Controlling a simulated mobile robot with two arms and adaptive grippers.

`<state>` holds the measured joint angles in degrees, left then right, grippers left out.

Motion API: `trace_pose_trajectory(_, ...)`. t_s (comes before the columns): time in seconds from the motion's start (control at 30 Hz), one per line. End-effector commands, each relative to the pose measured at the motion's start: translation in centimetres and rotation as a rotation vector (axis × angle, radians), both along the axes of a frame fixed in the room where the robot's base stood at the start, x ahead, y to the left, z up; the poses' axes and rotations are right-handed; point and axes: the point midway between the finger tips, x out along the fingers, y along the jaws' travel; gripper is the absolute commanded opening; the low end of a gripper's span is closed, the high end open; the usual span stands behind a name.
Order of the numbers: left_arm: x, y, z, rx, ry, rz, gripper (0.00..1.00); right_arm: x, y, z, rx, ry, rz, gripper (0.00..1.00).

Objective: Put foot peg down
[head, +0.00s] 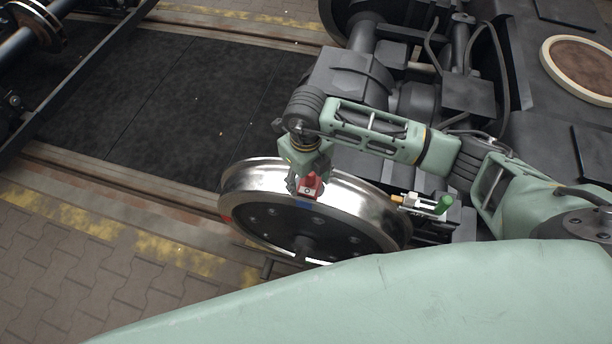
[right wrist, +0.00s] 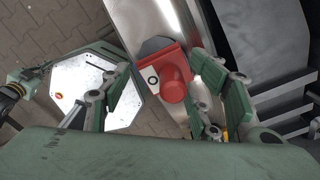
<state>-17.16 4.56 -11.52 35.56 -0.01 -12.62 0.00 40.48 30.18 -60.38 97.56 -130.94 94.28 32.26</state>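Nothing in view can be named as the foot peg with certainty. A red block (head: 311,187) sits at the top rim of a steel wheel (head: 262,178). In the right wrist view, this red block (right wrist: 174,72) has a round red knob and a pale face with a black ring. My right gripper (head: 308,182) is at the block, with one finger on each side of it. In the right wrist view the right gripper (right wrist: 162,66) shows its green pads close to the block; I cannot tell whether they press on it. My left gripper is out of view.
A small device with a green knob (head: 444,204) is right of the wheel. Dark bogie parts (head: 400,90) stand behind my right arm. A white plate (right wrist: 85,90) shows beside the gripper.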

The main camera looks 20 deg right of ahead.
Motion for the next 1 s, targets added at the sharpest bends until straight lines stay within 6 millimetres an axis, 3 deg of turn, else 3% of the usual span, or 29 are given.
trace_pose_trajectory(0.47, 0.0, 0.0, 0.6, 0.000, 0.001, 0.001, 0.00, 0.0, -0.1, 0.6, -0.001, 0.001, -0.001, 0.65)
trace_pose_trajectory(0.57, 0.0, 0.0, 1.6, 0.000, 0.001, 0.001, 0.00, 0.0, 0.0, 1.8, 0.000, 0.000, -0.001, 0.65)
trace_pose_trajectory(1.0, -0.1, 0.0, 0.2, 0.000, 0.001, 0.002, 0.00, 0.1, 0.0, 10.8, 0.000, -0.004, 0.000, 0.65)
